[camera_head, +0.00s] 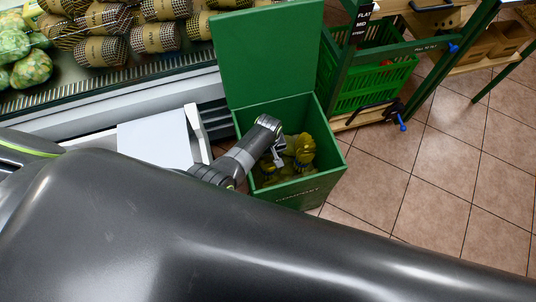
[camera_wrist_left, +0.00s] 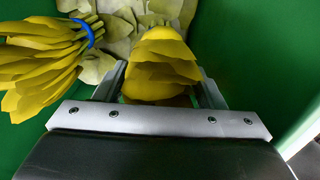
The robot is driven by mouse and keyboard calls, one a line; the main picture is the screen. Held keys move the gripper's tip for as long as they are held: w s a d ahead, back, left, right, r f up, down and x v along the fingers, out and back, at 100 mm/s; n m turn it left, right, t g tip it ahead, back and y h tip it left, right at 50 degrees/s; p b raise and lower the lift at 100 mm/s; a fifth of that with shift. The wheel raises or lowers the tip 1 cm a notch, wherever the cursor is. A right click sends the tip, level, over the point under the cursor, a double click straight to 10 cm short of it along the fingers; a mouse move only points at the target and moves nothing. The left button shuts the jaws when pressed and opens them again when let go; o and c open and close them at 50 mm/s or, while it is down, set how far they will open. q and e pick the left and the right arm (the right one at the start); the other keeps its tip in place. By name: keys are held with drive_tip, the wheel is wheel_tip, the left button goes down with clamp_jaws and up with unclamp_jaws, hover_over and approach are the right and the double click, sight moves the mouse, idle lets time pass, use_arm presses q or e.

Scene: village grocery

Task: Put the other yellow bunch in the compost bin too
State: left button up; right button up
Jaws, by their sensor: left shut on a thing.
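The green compost bin (camera_head: 312,187) stands on the tiled floor with its lid open and upright. My left gripper (camera_head: 284,153) reaches down inside the bin and is shut on a yellow bunch (camera_head: 303,147). In the left wrist view, the held yellow bunch (camera_wrist_left: 160,68) sits between the two fingers of the left gripper (camera_wrist_left: 160,88). Another yellow bunch (camera_wrist_left: 40,65) with a blue band lies in the bin to its left. Pale yellowish leaves lie behind both bunches. My right gripper is not in view.
A green crate (camera_head: 372,75) stands in a green-framed rack right of the bin. A chilled display with netted produce (camera_head: 102,50) is at the upper left. A white panel (camera_head: 155,140) is left of the bin. Open tiled floor (camera_head: 430,190) lies to the right.

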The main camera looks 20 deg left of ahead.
use_arm(q)
drive_tip(key=o, duration=1.7)
drive_tip(key=shift+c, duration=0.2)
wheel_tip(320, 180, up, 17)
drive_tip(key=p, duration=0.5)
drive_tip(key=shift+r+p, duration=0.2)
drive_tip(key=shift+p, duration=0.1)
